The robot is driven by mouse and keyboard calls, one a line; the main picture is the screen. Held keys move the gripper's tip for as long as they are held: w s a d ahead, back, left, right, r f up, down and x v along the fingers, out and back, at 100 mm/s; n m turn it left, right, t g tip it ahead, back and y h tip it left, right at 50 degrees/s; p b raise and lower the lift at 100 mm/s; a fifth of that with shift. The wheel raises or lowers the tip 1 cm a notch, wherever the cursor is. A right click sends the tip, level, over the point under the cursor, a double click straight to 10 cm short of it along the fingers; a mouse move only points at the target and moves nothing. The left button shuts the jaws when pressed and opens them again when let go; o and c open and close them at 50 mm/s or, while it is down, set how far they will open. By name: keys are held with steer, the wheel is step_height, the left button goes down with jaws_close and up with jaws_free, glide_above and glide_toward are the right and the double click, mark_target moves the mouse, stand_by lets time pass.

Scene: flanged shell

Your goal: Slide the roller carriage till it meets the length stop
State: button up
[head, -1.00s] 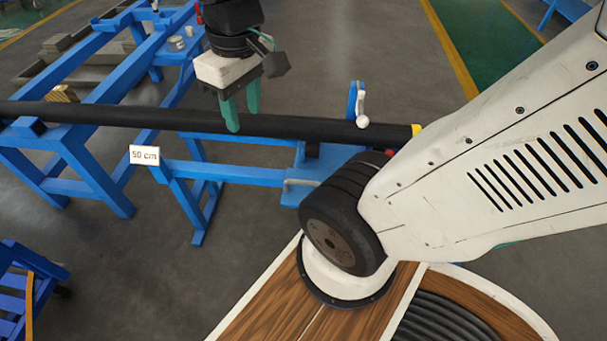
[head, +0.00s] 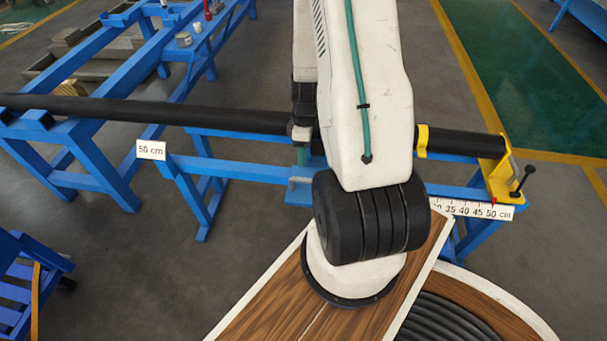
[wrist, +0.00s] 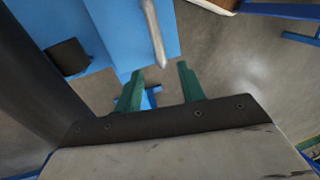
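The blue roller carriage (head: 298,195) sits under the long black pipe (head: 170,112), mostly hidden behind my arm in the head view. A grey handle bar (head: 300,182) is on its near side. In the wrist view, the carriage's blue plate (wrist: 120,30) fills the upper left, with a grey bar (wrist: 154,35) reaching down toward my fingertips. My gripper (wrist: 160,68) has its green fingers apart, with nothing clamped. In the head view my gripper (head: 302,156) is partly hidden, just above the handle. The yellow length stop (head: 497,180) stands at the pipe's right end, apart from the carriage.
A scale (head: 475,210) runs to 50 cm below the stop, with a red mark near 50. A yellow band (head: 422,141) circles the pipe. Cans (head: 184,39) stand on the rear frame.

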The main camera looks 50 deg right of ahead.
steer(key=f, duration=0.5)
steer(key=s+a+f, duration=0.1)
steer(key=f, duration=0.2)
steer(key=shift+s+f, duration=0.1)
steer(key=shift+f, duration=0.15)
